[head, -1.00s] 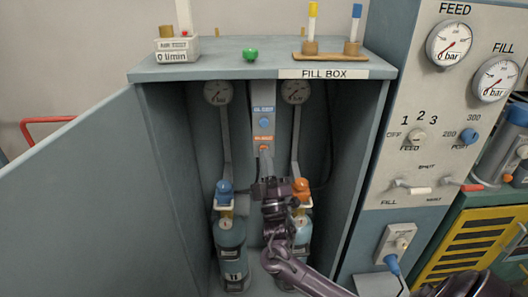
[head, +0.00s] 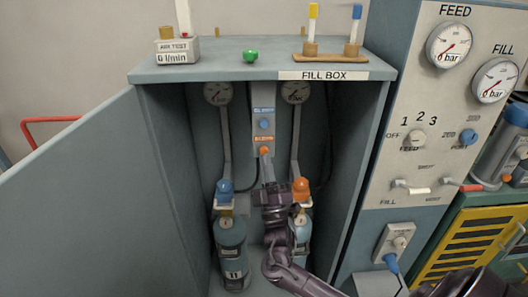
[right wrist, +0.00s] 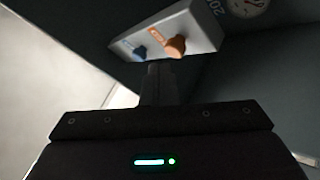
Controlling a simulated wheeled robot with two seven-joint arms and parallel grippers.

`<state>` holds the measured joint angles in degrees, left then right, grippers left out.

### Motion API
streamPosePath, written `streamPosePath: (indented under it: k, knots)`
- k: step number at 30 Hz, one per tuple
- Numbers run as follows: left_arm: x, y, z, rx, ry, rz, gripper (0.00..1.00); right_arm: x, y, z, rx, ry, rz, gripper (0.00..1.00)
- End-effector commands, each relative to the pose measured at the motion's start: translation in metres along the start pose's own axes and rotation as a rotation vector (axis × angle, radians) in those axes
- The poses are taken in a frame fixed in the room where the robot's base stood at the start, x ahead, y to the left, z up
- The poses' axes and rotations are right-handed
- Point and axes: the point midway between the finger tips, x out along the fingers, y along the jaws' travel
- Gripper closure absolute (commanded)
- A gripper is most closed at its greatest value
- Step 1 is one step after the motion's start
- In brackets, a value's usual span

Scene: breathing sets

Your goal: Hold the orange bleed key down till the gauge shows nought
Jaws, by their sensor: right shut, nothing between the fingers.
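The orange bleed key (head: 264,151) is on the grey strip at the back of the open fill box, under the blue key (head: 264,124). In the right wrist view the orange key (right wrist: 174,46) juts from the panel, beside the blue key (right wrist: 139,52). My right gripper (head: 267,162) is shut and empty, its fingertips just below the orange key. In the wrist view the fingers (right wrist: 154,72) end close under the panel; I cannot tell whether they touch the key. The right gauge (head: 296,91) inside the box is too small to read. My left gripper is out of view.
Two cylinders stand in the box, the left one (head: 231,250) with a blue knob (head: 225,186), the right one (head: 302,240) with an orange knob (head: 301,187). The box's door (head: 85,190) is open at left. A control panel (head: 425,150) stands at right.

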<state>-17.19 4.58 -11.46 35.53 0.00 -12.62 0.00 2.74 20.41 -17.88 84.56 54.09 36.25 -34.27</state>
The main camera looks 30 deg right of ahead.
Motion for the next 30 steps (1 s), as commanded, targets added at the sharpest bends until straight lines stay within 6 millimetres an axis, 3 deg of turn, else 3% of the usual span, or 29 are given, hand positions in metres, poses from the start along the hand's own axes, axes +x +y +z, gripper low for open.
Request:
streamPosePath:
  k: [15, 30]
  knots:
    - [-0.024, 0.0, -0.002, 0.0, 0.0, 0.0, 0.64, -0.031, 0.024, -0.024, 0.001, 0.0, -0.001, 1.0]
    - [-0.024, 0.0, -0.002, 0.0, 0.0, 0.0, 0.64, -0.034, 0.025, -0.025, 0.0, 0.0, 0.0, 1.0]
